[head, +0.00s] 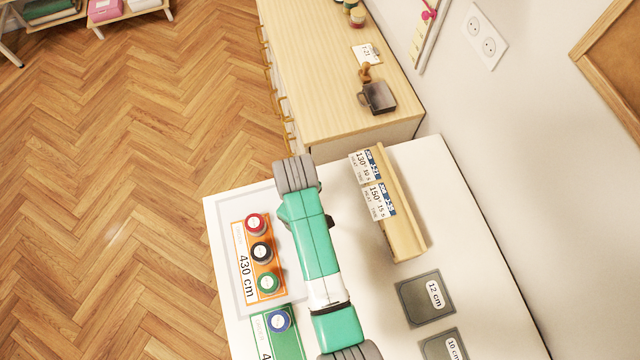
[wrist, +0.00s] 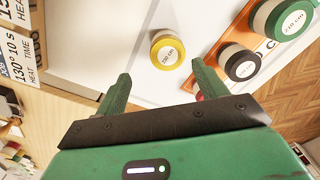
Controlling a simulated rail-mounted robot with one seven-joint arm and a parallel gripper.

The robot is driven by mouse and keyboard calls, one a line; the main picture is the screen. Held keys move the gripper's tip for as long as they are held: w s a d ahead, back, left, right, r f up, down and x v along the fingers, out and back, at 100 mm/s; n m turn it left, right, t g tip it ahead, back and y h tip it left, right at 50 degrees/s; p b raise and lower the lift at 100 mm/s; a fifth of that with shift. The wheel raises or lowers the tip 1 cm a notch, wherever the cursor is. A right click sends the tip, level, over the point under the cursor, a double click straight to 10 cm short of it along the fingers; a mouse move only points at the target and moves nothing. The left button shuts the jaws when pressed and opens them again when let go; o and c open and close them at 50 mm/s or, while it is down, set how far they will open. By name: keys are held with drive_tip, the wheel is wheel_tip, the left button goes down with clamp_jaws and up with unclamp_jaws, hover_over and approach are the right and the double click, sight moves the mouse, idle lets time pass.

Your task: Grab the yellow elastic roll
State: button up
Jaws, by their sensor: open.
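I cannot tell the exact height of the fingers over the table. In the head view my green arm reaches over the table and hides both the yellow roll and the gripper.
A red roll (head: 255,223), a black roll (head: 262,251) and a green roll (head: 268,282) stand in a row on an orange-edged card, close to the right finger. A blue roll (head: 280,320) is on a green card. A wooden rack (head: 406,225) with cards stands across the table.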

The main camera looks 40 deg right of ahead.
drive_tip(key=shift+s+a+f, duration=0.15)
drive_tip(key=shift+f, duration=0.15)
drive_tip(key=f, duration=0.4)
drive_tip(key=a+f, duration=0.1)
drive_tip(key=f, duration=0.1)
drive_tip(key=shift+s+f, duration=0.15)
drive_tip(key=shift+s, duration=0.25)
drive_tip(key=shift+w+d+f, duration=0.1)
drive_tip(key=shift+d+f, duration=0.05)
drive_tip(key=shift+f, duration=0.3)
drive_tip(key=shift+c, duration=0.2)
drive_tip(key=c, duration=1)
